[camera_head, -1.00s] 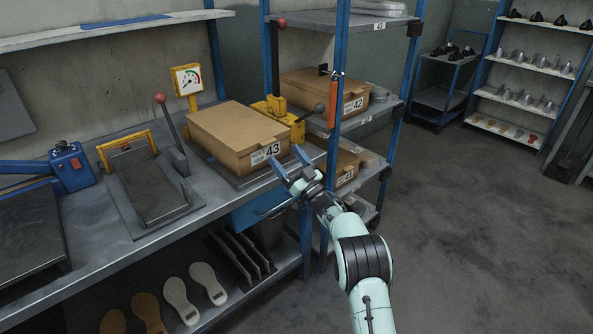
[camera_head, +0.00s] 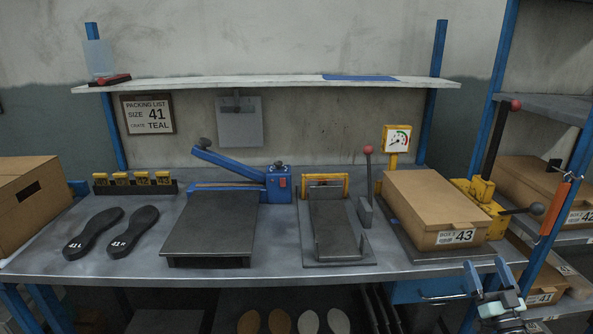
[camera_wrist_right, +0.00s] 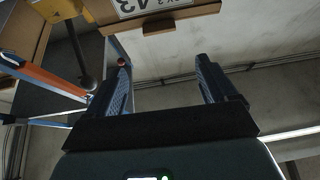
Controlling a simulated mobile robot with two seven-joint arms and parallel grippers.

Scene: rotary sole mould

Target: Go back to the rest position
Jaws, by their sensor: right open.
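My right gripper (camera_head: 488,279) is at the lower right of the head view, in front of the bench's front edge and below the box marked 43 (camera_head: 432,205). Its two blue fingers stand apart with nothing between them. In the right wrist view my right gripper (camera_wrist_right: 165,85) also shows open and empty, with the front of the box marked 43 (camera_wrist_right: 150,12) beyond the fingertips, apart from them. My left gripper is in neither view.
A blue-post rack (camera_head: 545,215) with boxes stands right of my right gripper. A brown box (camera_head: 22,200) is at far left.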

